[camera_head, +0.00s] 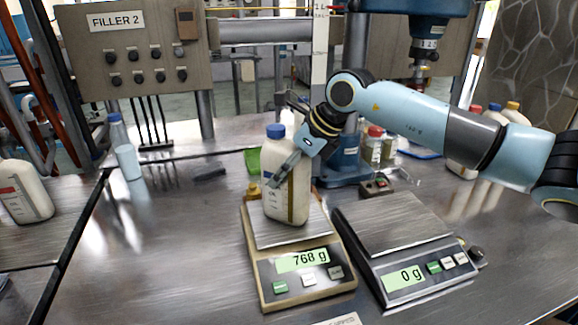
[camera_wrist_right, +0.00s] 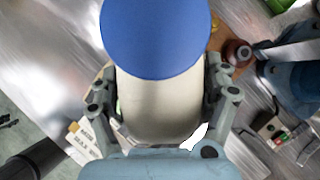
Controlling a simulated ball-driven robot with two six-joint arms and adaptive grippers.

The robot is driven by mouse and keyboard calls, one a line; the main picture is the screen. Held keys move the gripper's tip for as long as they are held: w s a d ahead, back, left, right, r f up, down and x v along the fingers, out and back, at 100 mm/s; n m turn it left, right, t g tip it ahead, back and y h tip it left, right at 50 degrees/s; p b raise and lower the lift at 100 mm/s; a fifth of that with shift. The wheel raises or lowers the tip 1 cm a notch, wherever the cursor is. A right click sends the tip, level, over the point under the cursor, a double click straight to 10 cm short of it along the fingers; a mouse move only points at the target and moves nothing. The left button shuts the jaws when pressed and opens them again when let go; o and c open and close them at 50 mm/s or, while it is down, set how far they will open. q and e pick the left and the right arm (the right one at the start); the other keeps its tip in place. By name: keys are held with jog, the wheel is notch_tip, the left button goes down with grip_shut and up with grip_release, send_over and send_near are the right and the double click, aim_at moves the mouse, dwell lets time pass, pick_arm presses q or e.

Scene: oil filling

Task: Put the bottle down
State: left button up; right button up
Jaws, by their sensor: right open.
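A cream bottle with a blue cap (camera_head: 292,200) stands upright on the left scale (camera_head: 262,240), whose display reads 768 g. My right gripper (camera_head: 281,172) is at the bottle, with its fingers on either side of the bottle's body. In the right wrist view the blue cap (camera_wrist_right: 155,35) and the bottle's body (camera_wrist_right: 160,105) fill the middle, between the open fingers of the right gripper (camera_wrist_right: 160,95). Whether the fingers touch the bottle is hard to tell. My left gripper is not in view.
A second scale (camera_head: 395,225) to the right is empty and reads 0 g. A blue machine base (camera_head: 345,165) stands behind the bottle. Another white bottle (camera_head: 22,192) is at the far left. The steel table left of the scales has free room.

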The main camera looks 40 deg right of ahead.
jog(key=v, duration=0.8)
jog(key=shift+p+v, duration=1.9)
jog(key=shift+v, duration=0.2)
